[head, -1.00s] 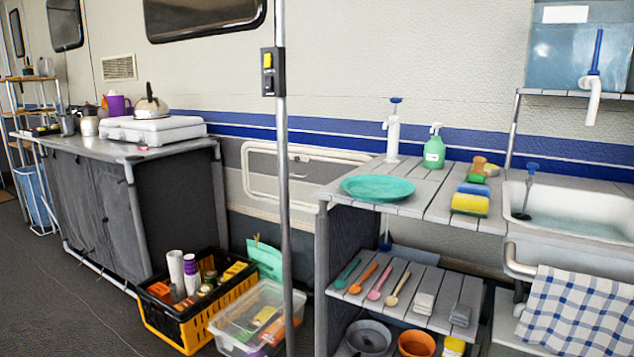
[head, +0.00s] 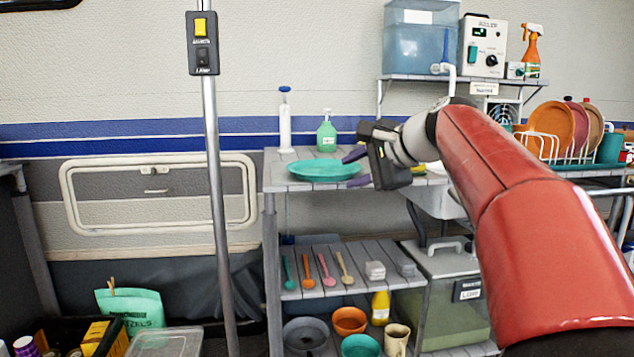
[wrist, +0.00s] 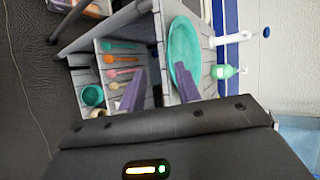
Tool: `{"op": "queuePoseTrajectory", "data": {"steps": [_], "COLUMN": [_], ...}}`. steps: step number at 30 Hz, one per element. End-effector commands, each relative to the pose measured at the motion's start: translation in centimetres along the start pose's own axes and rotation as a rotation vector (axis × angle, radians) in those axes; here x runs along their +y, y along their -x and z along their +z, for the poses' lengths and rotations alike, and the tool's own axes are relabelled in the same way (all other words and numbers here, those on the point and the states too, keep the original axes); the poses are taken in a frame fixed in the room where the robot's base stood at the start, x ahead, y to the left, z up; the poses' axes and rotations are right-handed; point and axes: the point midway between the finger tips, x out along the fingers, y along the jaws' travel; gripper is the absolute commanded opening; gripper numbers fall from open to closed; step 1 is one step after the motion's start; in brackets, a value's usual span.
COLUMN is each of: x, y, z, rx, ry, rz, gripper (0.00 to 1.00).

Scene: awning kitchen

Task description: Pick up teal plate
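The teal plate (head: 321,171) lies flat on the slatted top of the shelf unit, near its left end. It also shows in the wrist view (wrist: 184,52), near the fingertips. My gripper (head: 356,168) is at the right side of the plate, pointing left toward it. Its two purple fingers are spread apart with nothing between them. In the wrist view the fingers (wrist: 165,90) are also apart, one beside the plate and one toward the lower shelf. I cannot tell whether a finger touches the plate.
A green soap bottle (head: 326,135) and a white pump bottle (head: 285,122) stand behind the plate. A metal pole (head: 214,200) rises left of the shelf. Utensils (head: 325,270) lie on the lower shelf. A dish rack (head: 560,148) stands far right.

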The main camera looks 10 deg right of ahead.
Motion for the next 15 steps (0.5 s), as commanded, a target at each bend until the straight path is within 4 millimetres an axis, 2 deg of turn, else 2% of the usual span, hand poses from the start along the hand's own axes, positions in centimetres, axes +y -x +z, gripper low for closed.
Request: {"op": "queuePoseTrajectory", "data": {"steps": [11, 15], "x": [-1.0, -1.4], "y": [-3.7, -5.9], "z": [-0.7, -1.2], "rx": [-0.010, -0.010], "ry": [-0.027, -0.026], "rz": [-0.020, -0.019], "gripper": [0.33, 0.33]}}
